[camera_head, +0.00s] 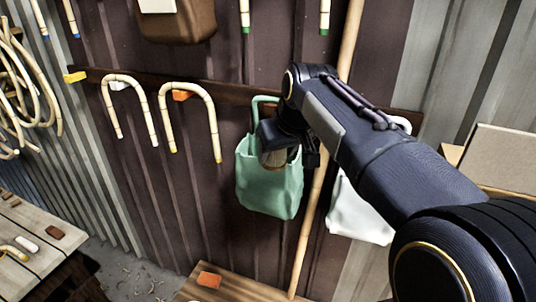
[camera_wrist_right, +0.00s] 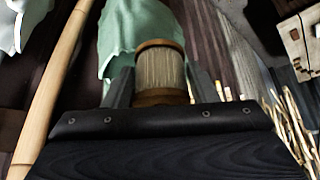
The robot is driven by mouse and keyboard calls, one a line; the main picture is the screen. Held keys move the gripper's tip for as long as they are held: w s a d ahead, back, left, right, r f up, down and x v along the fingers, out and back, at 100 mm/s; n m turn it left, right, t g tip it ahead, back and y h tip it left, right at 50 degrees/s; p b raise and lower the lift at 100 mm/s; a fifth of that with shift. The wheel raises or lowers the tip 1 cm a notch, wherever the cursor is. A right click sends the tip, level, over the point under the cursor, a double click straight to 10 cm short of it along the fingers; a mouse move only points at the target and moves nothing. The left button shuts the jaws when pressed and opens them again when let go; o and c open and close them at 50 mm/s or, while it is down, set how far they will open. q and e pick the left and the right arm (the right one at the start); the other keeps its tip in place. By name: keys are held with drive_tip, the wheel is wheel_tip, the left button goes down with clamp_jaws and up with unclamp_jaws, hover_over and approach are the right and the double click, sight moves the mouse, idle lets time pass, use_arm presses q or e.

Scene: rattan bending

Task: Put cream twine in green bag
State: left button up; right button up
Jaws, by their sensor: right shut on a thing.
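The green bag (camera_head: 270,187) hangs by its handle on the dark wall in the head view, left of my right forearm. The cream twine (camera_wrist_right: 160,69), a spool with brown ends, is between the fingers of my right gripper (camera_wrist_right: 160,92) in the right wrist view. My right gripper is shut on it. In the head view the gripper (camera_head: 290,150) is in front of the bag's upper part and hides some of its opening. The green bag (camera_wrist_right: 133,25) shows right behind the spool in the wrist view. I cannot tell whether the spool is inside the bag. My left gripper is not in view.
A white bag (camera_head: 360,212) hangs to the right, partly behind my arm. A long pole (camera_head: 312,215) leans between the bags. Bent canes (camera_head: 190,88) hang on the left. A wooden surface (camera_head: 240,288) with an orange block (camera_head: 209,279) is below.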

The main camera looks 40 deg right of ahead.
drive_tip(key=shift+w+d+f, duration=0.15)
drive_tip(key=shift+w+d, duration=0.25)
drive_tip(key=shift+d, duration=0.35)
drive_tip(key=shift+w+d+f+p, duration=0.1)
drive_tip(key=shift+w+d+p, duration=0.3)
drive_tip(key=shift+d, duration=0.45)
drive_tip(key=shift+w+d+f+p, duration=0.1)
drive_tip(key=shift+w+d+p, duration=0.25)
drive_tip(key=shift+d, duration=0.5)
drive_tip(key=shift+w+d+f+p, duration=0.1)
drive_tip(key=shift+w+d+p, duration=0.15)
drive_tip(key=shift+w+d, duration=0.45)
drive_tip(key=shift+s+d, duration=0.15)
drive_tip(key=o, duration=1.1)
drive_tip(key=v, duration=0.8)
drive_tip(key=shift+b, duration=0.4)
